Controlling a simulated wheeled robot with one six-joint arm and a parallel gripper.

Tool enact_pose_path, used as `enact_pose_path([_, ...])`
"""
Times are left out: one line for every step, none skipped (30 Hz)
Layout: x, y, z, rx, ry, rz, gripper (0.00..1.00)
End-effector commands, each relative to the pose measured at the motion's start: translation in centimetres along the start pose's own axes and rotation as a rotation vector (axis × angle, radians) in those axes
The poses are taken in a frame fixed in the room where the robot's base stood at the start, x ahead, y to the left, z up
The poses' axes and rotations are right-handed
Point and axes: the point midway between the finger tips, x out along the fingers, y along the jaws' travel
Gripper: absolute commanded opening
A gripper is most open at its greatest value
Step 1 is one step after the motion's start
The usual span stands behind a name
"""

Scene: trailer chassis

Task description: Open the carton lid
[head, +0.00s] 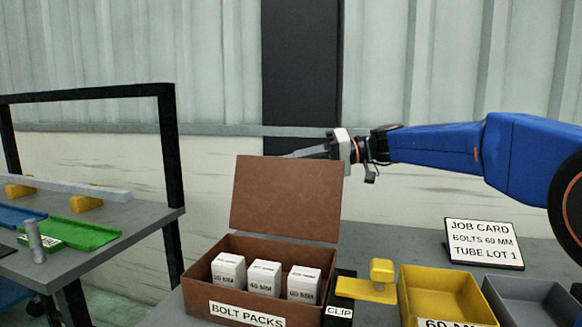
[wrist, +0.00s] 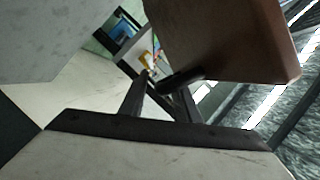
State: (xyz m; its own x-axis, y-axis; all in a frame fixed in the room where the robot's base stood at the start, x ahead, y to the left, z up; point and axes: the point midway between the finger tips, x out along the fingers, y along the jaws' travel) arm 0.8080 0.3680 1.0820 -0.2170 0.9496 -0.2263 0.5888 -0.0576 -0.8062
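The brown carton (head: 196,284), labelled BOLT PACKS, sits at the table's front with several white packs inside. Its lid (head: 287,197) stands raised at the back edge, nearly upright, with the carton's mouth uncovered. The lid also shows at the top right in the wrist view (wrist: 225,40). My gripper (head: 303,153) is at the lid's top edge, reaching in from the right; its tips are partly hidden behind the lid. In the wrist view the dark fingers (wrist: 158,82) are close to the lid's lower edge. Whether they touch it or how far apart they are is unclear.
Right of the carton are a black CLIP holder (head: 340,300), a yellow clip-like block (head: 381,270), a yellow bin (head: 440,290), a grey bin (head: 535,300) and a job card (head: 483,243). A second table with a black frame (head: 170,150) and a green tray (head: 85,235) is at left.

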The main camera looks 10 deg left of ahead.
Motion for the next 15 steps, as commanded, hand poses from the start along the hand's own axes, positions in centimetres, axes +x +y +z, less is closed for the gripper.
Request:
enact_pose_path([0.21,0.00,0.01,0.000,0.000,0.000,0.30])
enact_pose_path([0.27,0.00,0.01,0.000,0.000,0.000,0.30])
enact_pose_path([0.32,0.01,0.00,0.000,0.000,0.000,0.30])
enact_pose_path([0.34,0.01,0.00,0.000,0.000,0.000,0.30])
enact_pose_path([0.35,0.01,0.00,0.000,0.000,0.000,0.30])
enact_pose_path([0.35,0.01,0.00,0.000,0.000,0.000,0.30])
enact_pose_path([0.34,0.02,0.00,0.000,0.000,0.000,0.30])
enact_pose_path([0.33,0.02,0.00,0.000,0.000,0.000,0.30])
enact_pose_path([0.33,0.02,0.00,0.000,0.000,0.000,0.30])
enact_pose_path([0.32,0.02,0.00,0.000,0.000,0.000,0.30])
enact_pose_path([0.32,0.02,0.00,0.000,0.000,0.000,0.22])
enact_pose_path([0.32,0.02,0.00,0.000,0.000,0.000,0.13])
enact_pose_path([0.32,0.02,0.00,0.000,0.000,0.000,0.06])
enact_pose_path([0.32,0.02,0.01,0.001,0.000,0.000,0.00])
enact_pose_path([0.32,0.03,0.01,0.001,0.000,0.000,0.00])
